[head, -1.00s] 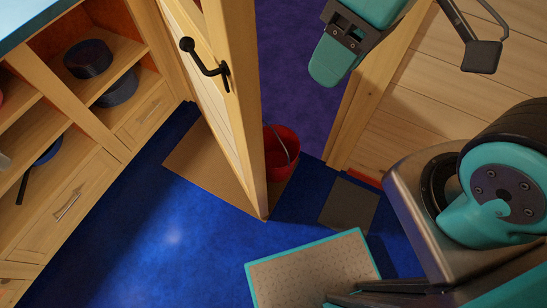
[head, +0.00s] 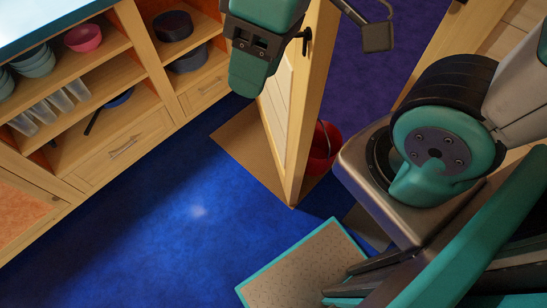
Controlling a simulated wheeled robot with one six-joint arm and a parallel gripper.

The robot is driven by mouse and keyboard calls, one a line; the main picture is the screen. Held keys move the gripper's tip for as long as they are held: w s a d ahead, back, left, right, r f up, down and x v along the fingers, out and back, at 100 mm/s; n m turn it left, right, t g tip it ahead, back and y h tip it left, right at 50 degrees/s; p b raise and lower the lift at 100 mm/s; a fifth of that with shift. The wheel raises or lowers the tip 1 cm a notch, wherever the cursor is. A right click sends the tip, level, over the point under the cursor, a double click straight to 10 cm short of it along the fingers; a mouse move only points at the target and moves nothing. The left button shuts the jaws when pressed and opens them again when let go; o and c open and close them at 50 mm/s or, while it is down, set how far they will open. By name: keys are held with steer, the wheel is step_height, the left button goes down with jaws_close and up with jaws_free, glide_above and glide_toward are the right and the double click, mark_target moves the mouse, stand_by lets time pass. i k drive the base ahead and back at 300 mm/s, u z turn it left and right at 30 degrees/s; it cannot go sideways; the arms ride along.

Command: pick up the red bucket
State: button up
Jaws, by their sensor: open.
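The red bucket (head: 329,160) stands on the floor beside the open door, right of its edge. It has a thin dark handle. The door's edge hides part of its left side, and my own body comes close to its right side. My gripper (head: 252,62) is at the top of the head view, above and left of the bucket in the picture. It is open, and nothing shows between its jaws. It is well apart from the bucket, and its fingers are only partly seen.
The open wooden door (head: 294,120) with a black handle (head: 305,40) stands between the shelves and the bucket. A wooden shelf unit (head: 135,75) on the left holds pans, bowls and glasses. A brown mat (head: 232,134) lies by the door. The blue floor (head: 150,215) is clear in front.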

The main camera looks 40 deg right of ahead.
mark_target(327, 141)
steer(key=u, duration=0.7)
steer(key=k, duration=0.75)
steer(key=z, duration=0.9)
steer(key=i, duration=0.5)
steer(key=z, duration=0.05)
